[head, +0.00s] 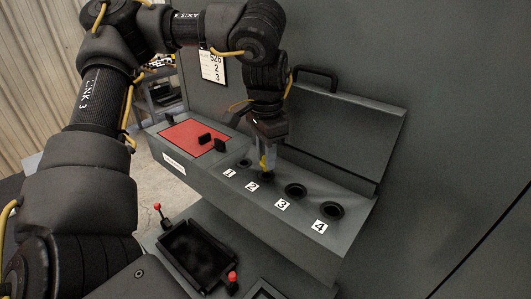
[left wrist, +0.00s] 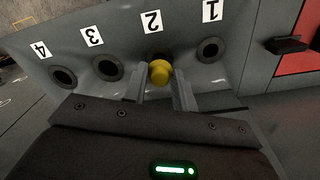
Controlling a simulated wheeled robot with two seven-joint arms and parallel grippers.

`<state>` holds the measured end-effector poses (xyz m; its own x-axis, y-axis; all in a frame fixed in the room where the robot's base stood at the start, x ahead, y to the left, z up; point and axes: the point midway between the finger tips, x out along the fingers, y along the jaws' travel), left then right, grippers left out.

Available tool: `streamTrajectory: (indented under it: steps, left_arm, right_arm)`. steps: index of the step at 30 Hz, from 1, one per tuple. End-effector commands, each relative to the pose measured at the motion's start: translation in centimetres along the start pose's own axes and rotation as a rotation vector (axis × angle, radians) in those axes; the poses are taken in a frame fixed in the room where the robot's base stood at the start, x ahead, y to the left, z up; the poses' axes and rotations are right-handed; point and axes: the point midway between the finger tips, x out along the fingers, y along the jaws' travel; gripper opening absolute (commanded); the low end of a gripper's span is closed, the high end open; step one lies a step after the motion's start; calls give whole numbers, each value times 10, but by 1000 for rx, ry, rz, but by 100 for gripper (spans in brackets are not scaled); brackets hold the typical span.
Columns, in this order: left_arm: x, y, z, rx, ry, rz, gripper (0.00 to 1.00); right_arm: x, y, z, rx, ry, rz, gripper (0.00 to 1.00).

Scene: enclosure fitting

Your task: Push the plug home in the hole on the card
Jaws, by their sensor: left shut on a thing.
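My left gripper (head: 267,158) is shut on a yellow plug (left wrist: 160,72), just above the panel at hole 2 (head: 267,178). In the left wrist view the plug sits between the two fingers and covers part of hole 2; I cannot tell whether its tip has entered. Hole 1 (head: 244,163), hole 3 (head: 295,190) and hole 4 (head: 331,210) look open and dark, each with a white number label. The card (head: 212,65) on the upright wall shows small printed figures, which seem to read 526, 2 and 3. My right gripper is not in view.
A raised lid (head: 335,128) with a black handle stands behind the holes. A red area (head: 190,134) with black upright pieces lies left of hole 1. Below is a black tray (head: 168,262) between red-knobbed levers. The panel around holes 3 and 4 is clear.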

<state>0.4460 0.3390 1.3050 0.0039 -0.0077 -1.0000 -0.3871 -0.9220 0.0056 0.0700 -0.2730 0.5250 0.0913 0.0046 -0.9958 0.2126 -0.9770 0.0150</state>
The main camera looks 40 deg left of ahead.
Motion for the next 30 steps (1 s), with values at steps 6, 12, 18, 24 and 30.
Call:
streamTrajectory:
  steps: [6,12,18,24,30]
  left_arm:
    - [-1,0,0,0,-1,1,5]
    - [0,0,0,0,-1,0,5]
    - [0,0,0,0,0,0,5]
    - [-1,0,0,0,-1,0,5]
    - [0,0,0,0,0,0,5]
  right_arm:
    - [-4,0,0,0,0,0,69]
    - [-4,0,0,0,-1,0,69]
    - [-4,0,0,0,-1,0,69]
    - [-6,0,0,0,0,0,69]
    - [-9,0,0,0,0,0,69]
